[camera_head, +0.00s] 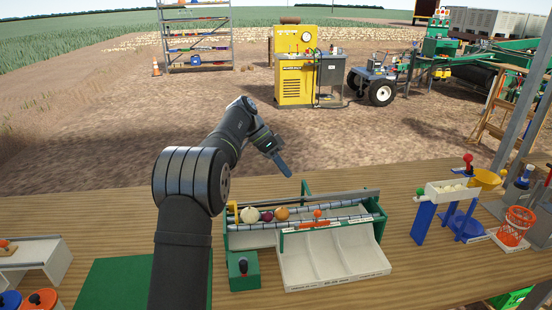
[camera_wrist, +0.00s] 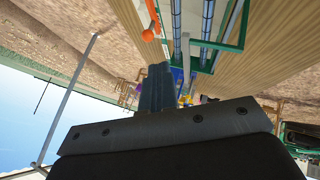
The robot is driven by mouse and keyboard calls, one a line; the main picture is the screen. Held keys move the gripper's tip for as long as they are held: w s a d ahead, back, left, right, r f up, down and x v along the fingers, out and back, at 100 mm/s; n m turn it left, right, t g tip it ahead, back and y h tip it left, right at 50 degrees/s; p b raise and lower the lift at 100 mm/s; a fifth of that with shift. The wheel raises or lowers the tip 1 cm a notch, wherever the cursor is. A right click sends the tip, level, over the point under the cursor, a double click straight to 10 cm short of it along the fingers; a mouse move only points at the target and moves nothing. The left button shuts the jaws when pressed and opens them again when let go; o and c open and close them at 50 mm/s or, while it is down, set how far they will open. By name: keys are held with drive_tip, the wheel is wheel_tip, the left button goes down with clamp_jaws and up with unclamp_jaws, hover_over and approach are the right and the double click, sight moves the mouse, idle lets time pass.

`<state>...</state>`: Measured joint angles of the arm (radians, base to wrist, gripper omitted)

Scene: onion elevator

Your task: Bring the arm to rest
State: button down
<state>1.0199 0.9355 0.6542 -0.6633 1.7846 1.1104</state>
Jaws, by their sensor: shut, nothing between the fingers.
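My gripper (camera_head: 283,168) is shut and empty. It hangs in the air above the far edge of the wooden table, behind the onion sorter (camera_head: 335,262). In the wrist view my shut fingers (camera_wrist: 156,88) point away from the camera, with nothing between them. The sorter has a green frame, rollers and a white tray with compartments. A white onion (camera_head: 249,215), a red onion (camera_head: 267,216) and an orange-brown onion (camera_head: 282,213) lie in a row on its rollers, apart from my gripper.
A green box with a black knob (camera_head: 243,270) stands at the sorter's front left. A green mat (camera_head: 115,284) lies left of my arm. On the right are a white and blue stand (camera_head: 452,191), a yellow funnel (camera_head: 487,178) and an orange basket (camera_head: 515,226). Air above the table's middle is clear.

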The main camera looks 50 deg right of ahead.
drive_tip(key=shift+v, duration=2.2)
drive_tip(key=shift+f, duration=0.1)
drive_tip(key=x, duration=1.7)
drive_tip(key=shift+s+f, duration=0.1)
drive_tip(key=shift+s, duration=0.1)
